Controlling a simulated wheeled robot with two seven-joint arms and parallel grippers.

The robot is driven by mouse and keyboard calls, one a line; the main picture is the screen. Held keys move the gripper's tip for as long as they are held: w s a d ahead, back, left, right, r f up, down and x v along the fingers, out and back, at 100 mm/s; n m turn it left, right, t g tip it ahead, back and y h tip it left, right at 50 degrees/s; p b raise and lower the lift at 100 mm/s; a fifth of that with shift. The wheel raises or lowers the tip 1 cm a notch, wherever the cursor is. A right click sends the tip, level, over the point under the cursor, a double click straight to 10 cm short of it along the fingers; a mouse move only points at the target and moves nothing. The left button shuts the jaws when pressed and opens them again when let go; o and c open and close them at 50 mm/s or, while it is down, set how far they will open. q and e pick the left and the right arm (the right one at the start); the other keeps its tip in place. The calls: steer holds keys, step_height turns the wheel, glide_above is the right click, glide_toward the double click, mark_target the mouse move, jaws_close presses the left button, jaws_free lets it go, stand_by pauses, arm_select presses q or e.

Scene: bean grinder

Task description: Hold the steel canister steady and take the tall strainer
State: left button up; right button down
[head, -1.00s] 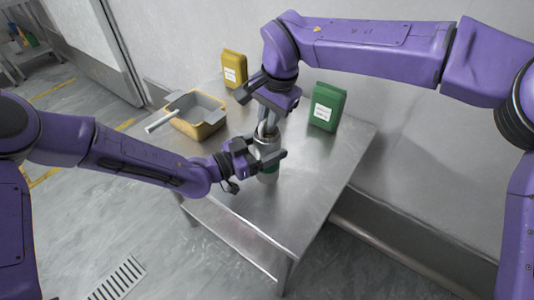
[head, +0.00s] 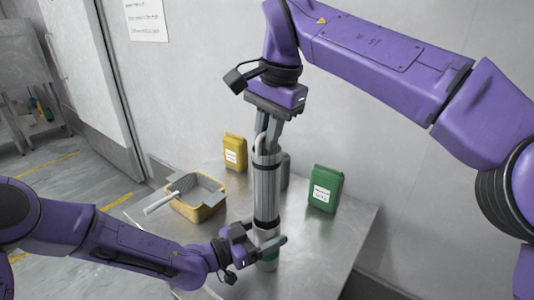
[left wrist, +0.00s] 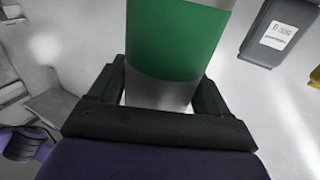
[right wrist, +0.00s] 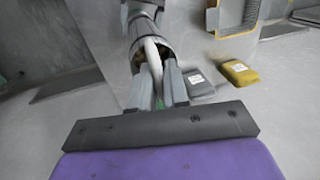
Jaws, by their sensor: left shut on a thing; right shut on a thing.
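The steel canister (head: 267,262) stands upright on the table, with a green patch low on its side. In the left wrist view its green band (left wrist: 175,40) fills the space between the fingers. My left gripper (head: 258,246) is shut on the canister. The tall strainer (head: 267,190), a grey cylinder with dark bands, is upright directly above the canister. My right gripper (head: 267,135) is shut on the strainer's curved handle at its top. The strainer (right wrist: 150,45) also shows in the right wrist view. I cannot tell whether its lower end is still inside the canister's mouth.
A yellow bin (head: 207,208) with a grey insert and a pale handle stands at the left. A yellow bag (head: 235,153), a green bag (head: 325,188) and a grey bag (head: 285,172) stand towards the back wall. The table's right side (head: 335,235) is clear.

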arm_select(q)
steer(key=o, duration=1.2)
steer(key=shift+c, duration=0.2)
